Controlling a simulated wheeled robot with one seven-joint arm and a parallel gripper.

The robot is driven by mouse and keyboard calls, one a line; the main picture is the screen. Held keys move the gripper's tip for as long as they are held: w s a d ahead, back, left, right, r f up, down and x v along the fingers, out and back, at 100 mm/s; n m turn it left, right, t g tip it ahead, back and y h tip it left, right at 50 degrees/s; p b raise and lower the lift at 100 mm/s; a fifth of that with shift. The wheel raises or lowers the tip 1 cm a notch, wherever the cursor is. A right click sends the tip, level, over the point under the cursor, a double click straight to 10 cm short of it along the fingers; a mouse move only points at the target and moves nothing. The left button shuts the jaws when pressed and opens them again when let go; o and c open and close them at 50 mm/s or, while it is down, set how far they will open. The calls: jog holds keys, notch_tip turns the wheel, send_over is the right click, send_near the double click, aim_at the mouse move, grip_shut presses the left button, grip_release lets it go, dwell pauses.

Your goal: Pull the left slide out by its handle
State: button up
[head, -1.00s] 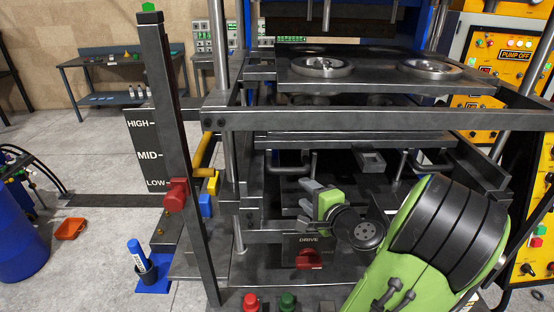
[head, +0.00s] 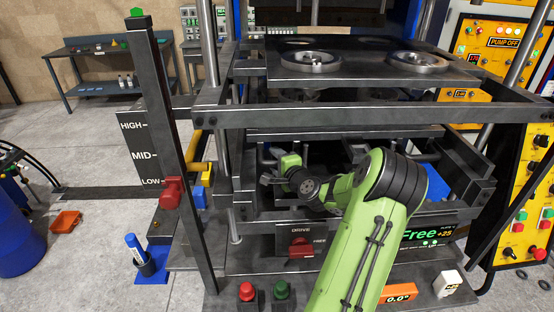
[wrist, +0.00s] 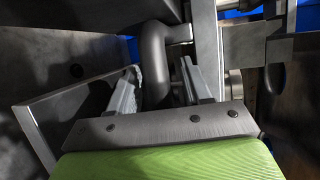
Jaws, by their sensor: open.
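My gripper (head: 269,178) reaches into the lower bay of the press, at the left side, with its fingers apart. In the wrist view, the dark bent bar of the left slide's handle (wrist: 154,62) stands between the two open fingers, and I see no clear grip on it. In the head view, the handle (head: 266,152) shows just behind my gripper and is partly hidden by it. The left slide itself is mostly hidden behind the press frame and my arm.
A frame bar (head: 360,114) crosses above my arm. The upper plate (head: 370,68) carries two round moulds. A red DRIVE knob (head: 301,246) is below my gripper. A red lever (head: 173,190) on the left post is by LOW. Red (head: 246,291) and green (head: 282,290) buttons stand in front.

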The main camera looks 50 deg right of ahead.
jog(key=shift+s, duration=0.1)
jog(key=shift+c, duration=0.2)
grip_shut()
jog(key=shift+f, duration=0.1)
